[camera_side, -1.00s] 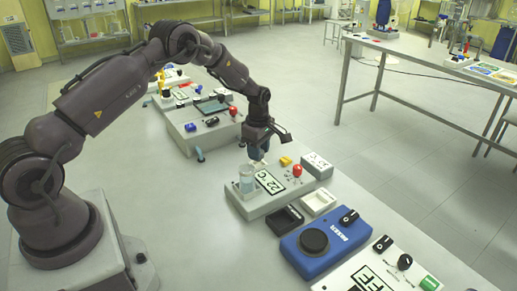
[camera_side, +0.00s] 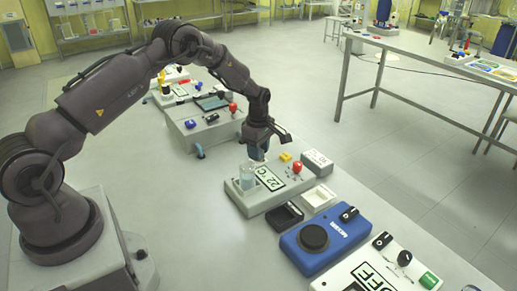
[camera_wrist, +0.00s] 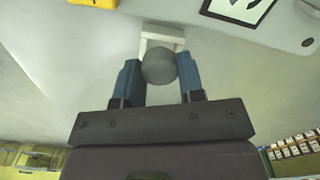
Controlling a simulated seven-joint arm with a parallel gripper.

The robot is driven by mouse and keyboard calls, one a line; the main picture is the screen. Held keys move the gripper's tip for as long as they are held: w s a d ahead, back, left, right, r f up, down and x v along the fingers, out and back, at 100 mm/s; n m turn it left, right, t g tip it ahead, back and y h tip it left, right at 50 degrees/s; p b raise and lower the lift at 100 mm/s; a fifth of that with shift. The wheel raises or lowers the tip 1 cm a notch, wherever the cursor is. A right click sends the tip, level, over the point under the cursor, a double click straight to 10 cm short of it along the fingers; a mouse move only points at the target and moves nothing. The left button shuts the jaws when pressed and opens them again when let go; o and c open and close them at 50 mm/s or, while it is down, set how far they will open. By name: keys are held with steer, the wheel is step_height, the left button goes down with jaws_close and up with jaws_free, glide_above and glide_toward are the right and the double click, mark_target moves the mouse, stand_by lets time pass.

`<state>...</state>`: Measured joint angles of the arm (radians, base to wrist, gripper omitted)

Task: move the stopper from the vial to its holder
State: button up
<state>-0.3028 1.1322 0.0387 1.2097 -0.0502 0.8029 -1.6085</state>
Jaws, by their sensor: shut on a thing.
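The stopper (camera_wrist: 158,66) is a grey rounded piece between the two blue fingers of my gripper (camera_wrist: 158,80) in the wrist view. My gripper is shut on it. A white bracket (camera_wrist: 162,35), which looks like the holder, shows just beyond the stopper; I cannot tell whether they touch. In the side view my gripper (camera_side: 259,153) is low over the grey station, just behind and right of the glass vial (camera_side: 247,176). The vial stands upright with pale blue liquid at the station's left end. The stopper and holder are hard to make out in the side view.
The grey station (camera_side: 265,205) carries a 22 °C display (camera_side: 269,178), a red knob (camera_side: 297,167) and a yellow block (camera_side: 286,157). Black (camera_side: 286,217) and white (camera_side: 319,198) trays and a blue device (camera_side: 326,239) lie in front. Another station (camera_side: 203,137) stands behind.

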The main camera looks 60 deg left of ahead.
steer(key=shift+f, duration=0.2)
steer(key=shift+f, duration=0.2)
stand_by(0.5)
steer(key=o, duration=1.3)
steer(key=shift+r, duration=3.5)
